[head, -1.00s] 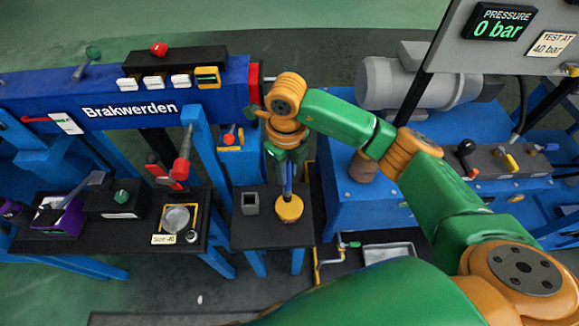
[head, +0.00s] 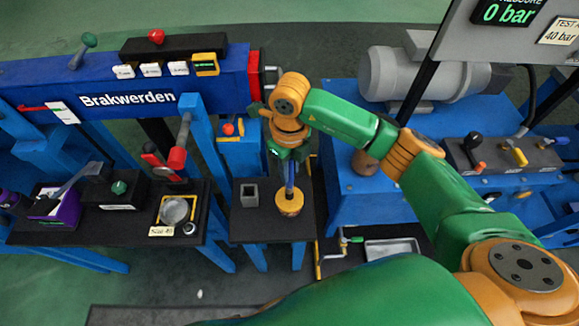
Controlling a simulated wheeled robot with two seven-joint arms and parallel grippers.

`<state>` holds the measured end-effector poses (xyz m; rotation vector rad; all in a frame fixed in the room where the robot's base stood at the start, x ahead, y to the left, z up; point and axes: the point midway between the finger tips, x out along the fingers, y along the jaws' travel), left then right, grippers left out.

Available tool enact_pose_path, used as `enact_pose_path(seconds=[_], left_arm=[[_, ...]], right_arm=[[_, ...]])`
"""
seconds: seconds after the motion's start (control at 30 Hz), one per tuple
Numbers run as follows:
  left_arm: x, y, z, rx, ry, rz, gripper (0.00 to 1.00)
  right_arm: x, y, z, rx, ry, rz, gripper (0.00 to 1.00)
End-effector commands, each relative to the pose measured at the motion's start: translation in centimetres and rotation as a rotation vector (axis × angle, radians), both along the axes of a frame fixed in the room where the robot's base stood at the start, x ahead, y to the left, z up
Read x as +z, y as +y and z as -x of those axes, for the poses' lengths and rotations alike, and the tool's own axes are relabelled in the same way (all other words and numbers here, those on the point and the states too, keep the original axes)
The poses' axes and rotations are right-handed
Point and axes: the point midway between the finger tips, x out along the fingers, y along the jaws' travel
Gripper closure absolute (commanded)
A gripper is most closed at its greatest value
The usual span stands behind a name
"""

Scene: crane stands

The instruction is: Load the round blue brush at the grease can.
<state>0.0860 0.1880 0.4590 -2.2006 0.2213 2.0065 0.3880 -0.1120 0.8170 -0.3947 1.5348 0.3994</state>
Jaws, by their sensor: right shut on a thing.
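My right gripper (head: 285,154) points down over the small black table and is shut on the round blue brush. The brush's blue handle (head: 290,175) hangs below the fingers, nearly upright. Its lower end meets the top of the round yellow-orange grease can (head: 289,204). The bristles are hidden, and I cannot tell how deep they sit in the can. The can stands on the black table (head: 262,229). My left gripper is not in view.
A grey square holder (head: 249,195) stands left of the can. A black side table (head: 130,222) further left carries a round dish (head: 174,210). The blue pump bench (head: 345,205) stands close on the right. A grey tray (head: 392,250) lies low at right.

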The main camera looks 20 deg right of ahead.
Motion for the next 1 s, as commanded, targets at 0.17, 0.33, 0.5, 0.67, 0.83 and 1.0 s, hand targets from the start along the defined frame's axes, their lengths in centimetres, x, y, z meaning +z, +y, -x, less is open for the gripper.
enact_pose_path(seconds=[0.17, 0.33, 0.5, 0.67, 0.83, 1.0], left_arm=[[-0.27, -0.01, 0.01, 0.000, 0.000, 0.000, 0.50], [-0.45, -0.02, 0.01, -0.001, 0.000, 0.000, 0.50], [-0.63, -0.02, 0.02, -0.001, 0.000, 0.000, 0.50], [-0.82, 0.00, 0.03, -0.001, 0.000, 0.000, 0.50], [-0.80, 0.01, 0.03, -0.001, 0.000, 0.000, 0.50], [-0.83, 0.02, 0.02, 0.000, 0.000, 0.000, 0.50]], right_arm=[[-0.28, -0.02, -0.01, 0.000, 0.000, 0.000, 1.00], [-0.49, -0.02, -0.01, 0.000, 0.000, 0.000, 1.00], [-0.69, -0.02, -0.01, 0.000, 0.000, 0.000, 1.00], [-0.88, -0.02, -0.01, 0.000, 0.000, 0.000, 1.00], [-0.88, -0.02, -0.01, 0.000, 0.000, 0.000, 1.00], [-0.89, -0.02, -0.01, 0.000, 0.000, 0.000, 1.00]])
